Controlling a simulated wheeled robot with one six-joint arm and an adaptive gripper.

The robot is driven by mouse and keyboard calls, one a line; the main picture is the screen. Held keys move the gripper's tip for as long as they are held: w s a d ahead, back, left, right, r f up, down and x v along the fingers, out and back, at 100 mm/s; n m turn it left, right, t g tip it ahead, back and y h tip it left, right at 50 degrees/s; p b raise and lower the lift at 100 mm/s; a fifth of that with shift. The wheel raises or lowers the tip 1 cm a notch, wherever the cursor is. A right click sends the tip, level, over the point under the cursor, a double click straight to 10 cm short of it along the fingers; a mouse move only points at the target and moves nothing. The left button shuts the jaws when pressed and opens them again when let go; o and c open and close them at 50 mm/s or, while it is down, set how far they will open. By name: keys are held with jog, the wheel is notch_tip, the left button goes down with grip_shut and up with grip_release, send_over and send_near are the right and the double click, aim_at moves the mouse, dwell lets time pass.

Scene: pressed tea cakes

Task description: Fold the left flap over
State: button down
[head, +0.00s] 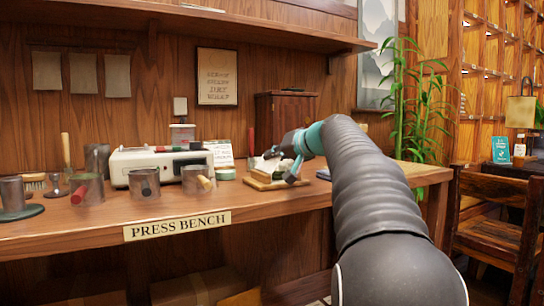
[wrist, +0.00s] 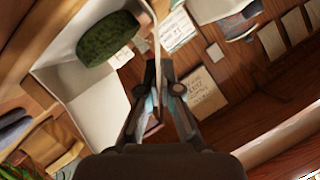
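A dark green pressed tea cake (wrist: 108,38) lies on white wrapping paper (wrist: 98,112) in the wrist view. One flap of the paper (wrist: 156,30) stands up, seen nearly edge-on, and its edge runs between my fingertips. My gripper (wrist: 160,68) looks shut on this flap, beside the cake. In the head view my gripper (head: 287,168) is low over the wooden board (head: 262,185) on the bench, and it hides much of the cake and paper. I cannot tell from the head view which flap is held.
A dark wooden box (head: 285,115) stands behind. A plant (head: 410,110) is at the right.

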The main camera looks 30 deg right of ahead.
jog(key=shift+d+f+m+y+b, duration=0.3)
jog(key=shift+d+f+m+y, duration=0.15)
jog(key=shift+m, duration=0.35)
jog(key=shift+d+f+m+t+y, duration=0.15)
jog(key=shift+m+t+y, duration=0.25)
jog(key=shift+m, duration=0.2)
jog(key=c, duration=1.8)
grip_release()
jog(key=shift+c, duration=0.2)
jog(key=o, duration=0.4)
jog(key=shift+o, duration=0.2)
notch_tip(320, 180, up, 10)
